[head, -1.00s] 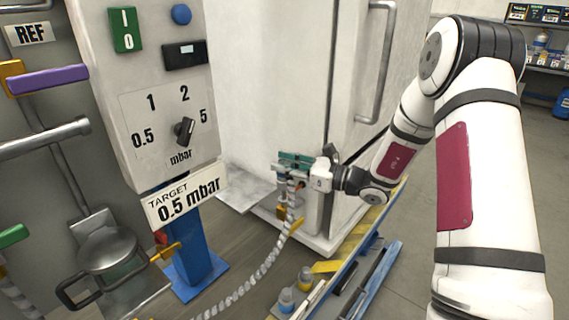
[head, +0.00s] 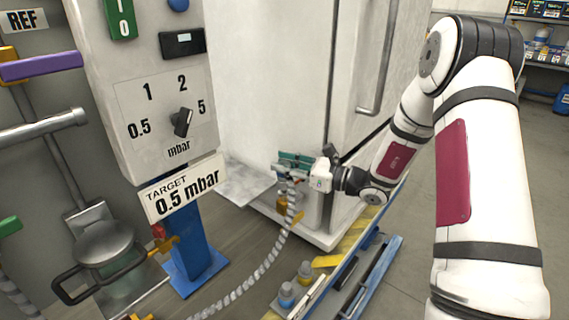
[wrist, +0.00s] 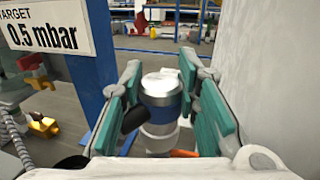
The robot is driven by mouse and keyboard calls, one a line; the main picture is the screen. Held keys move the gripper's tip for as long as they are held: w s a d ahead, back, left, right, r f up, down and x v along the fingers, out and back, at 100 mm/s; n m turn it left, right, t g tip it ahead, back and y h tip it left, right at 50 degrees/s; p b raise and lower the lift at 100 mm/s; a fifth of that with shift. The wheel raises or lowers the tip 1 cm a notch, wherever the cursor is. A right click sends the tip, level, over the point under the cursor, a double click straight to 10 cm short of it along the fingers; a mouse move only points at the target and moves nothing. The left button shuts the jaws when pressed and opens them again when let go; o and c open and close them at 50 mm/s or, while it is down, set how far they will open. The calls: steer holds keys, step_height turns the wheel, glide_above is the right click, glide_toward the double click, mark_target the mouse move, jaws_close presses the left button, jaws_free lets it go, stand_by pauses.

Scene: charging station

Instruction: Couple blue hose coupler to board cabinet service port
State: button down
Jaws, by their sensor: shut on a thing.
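My gripper (head: 294,162) has teal finger pads and is low in front of the tall white cabinet (head: 270,80). In the wrist view my gripper (wrist: 163,98) is shut around a silver-topped coupler with a blue band, the blue hose coupler (wrist: 160,104). The coupler stands roughly upright between the pads. A ribbed grey hose (head: 262,270) hangs below my gripper and runs down to the lower left. I cannot make out the service port in either view. The white surface (wrist: 282,70) at the right of the wrist view is probably the cabinet side.
A control post with a mbar dial (head: 183,122) and a "TARGET 0.5 mbar" sign (head: 182,190) stands on the left, on a blue column (head: 195,245). A blue and yellow rack (head: 352,245) with small bottles lies below my arm. Floor is clear at right.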

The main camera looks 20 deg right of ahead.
steer(key=shift+f+b, duration=0.5)
steer(key=shift+f, duration=0.4)
steer(key=c, duration=1.2)
jaws_free()
steer(key=shift+o, duration=0.2)
steer(key=v, duration=1.2)
